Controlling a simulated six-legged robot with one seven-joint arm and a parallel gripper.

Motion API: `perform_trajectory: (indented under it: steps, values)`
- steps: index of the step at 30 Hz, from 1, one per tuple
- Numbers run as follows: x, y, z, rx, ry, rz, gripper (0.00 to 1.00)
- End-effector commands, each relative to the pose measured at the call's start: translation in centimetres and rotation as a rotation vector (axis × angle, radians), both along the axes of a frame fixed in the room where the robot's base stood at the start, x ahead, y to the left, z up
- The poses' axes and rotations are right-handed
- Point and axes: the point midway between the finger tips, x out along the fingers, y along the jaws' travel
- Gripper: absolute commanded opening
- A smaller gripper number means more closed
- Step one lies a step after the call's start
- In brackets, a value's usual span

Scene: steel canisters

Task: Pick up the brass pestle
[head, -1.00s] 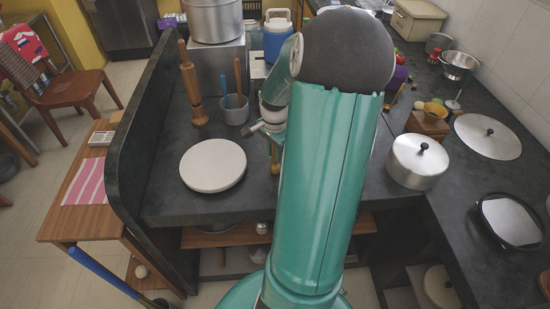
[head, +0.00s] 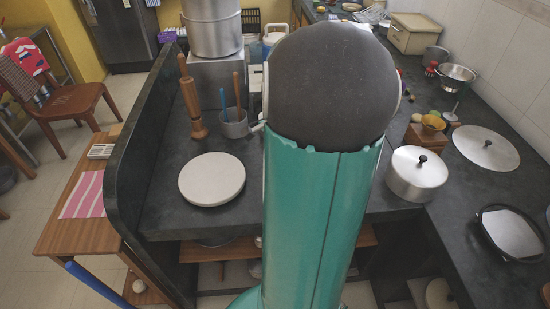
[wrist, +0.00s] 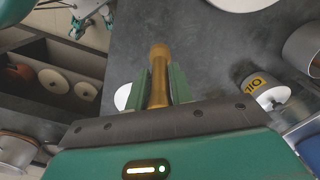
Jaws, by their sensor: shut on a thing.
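In the wrist view the brass pestle (wrist: 159,72), a golden rod with a thicker rounded end, is between the green fingers of my gripper (wrist: 162,88). The fingers are shut on it, and its rounded end sticks out past their tips. Its other end is hidden by the gripper body. Dark countertop shows behind it; I cannot tell how far the pestle is above it. In the head view my own arm hides the gripper and the pestle.
A white round board (head: 212,179), a wooden tool (head: 191,98), a grey cup of utensils (head: 234,124) and steel canisters (head: 213,30) stand on the left counter. A lidded pot (head: 416,172) is at right. A container marked OIL (wrist: 264,90) is right of the gripper in the wrist view.

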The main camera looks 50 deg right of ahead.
Motion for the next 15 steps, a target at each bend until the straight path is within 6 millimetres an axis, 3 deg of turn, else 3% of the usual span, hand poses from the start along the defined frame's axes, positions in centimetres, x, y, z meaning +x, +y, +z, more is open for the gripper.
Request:
perform_trajectory:
  steps: [3, 15]
  values:
    - [-1.2, 0.7, 1.9, -0.005, -0.001, -0.002, 0.00]
    - [-6.4, 4.3, 4.6, -0.004, 0.000, -0.001, 0.00]
